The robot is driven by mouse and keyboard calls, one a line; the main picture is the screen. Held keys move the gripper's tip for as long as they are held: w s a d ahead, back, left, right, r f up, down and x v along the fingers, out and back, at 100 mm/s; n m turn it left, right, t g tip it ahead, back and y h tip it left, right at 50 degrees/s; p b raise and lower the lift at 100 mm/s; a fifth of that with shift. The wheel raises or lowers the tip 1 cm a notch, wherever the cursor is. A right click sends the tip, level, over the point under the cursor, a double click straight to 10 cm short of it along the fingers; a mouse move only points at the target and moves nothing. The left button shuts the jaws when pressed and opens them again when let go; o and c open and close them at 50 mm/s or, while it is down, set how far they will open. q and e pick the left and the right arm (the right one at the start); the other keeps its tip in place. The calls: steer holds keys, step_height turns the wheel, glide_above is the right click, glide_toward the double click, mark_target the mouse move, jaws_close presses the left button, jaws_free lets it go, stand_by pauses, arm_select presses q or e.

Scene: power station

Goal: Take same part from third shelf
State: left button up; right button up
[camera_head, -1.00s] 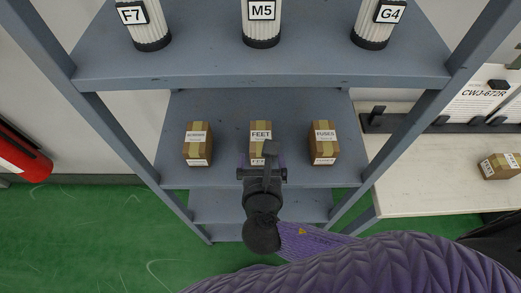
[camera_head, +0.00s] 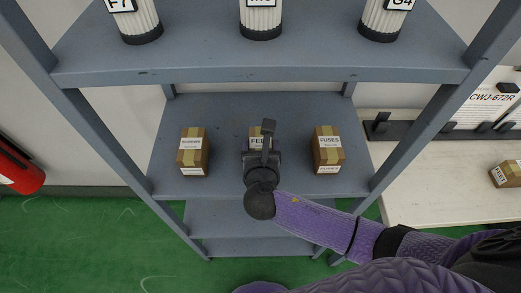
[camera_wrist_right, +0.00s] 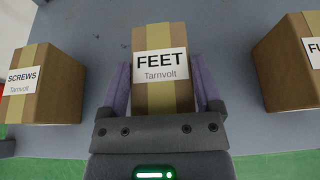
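The FEET box (camera_head: 254,132), brown with a tan stripe and white label, stands in the middle of the shelf below the cylinders. It fills the centre of the right wrist view (camera_wrist_right: 163,95). My right gripper (camera_wrist_right: 162,88) has its two purple fingers either side of this box, with narrow gaps visible. In the head view, the right gripper (camera_head: 262,148) hides most of the box. A similar box (camera_head: 507,173), its label apparently reading FEET, sits on the bench at right. My left gripper is not in view.
The SCREWS box (camera_head: 193,151) stands left and the FUSES box (camera_head: 327,149) right on the same shelf (camera_head: 225,180), with free room between. Several labelled cylinders (camera_head: 261,20) stand on the shelf above, whose front edge (camera_head: 260,76) overhangs. Posts (camera_head: 105,140) flank the shelf.

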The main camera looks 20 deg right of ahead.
jaws_close()
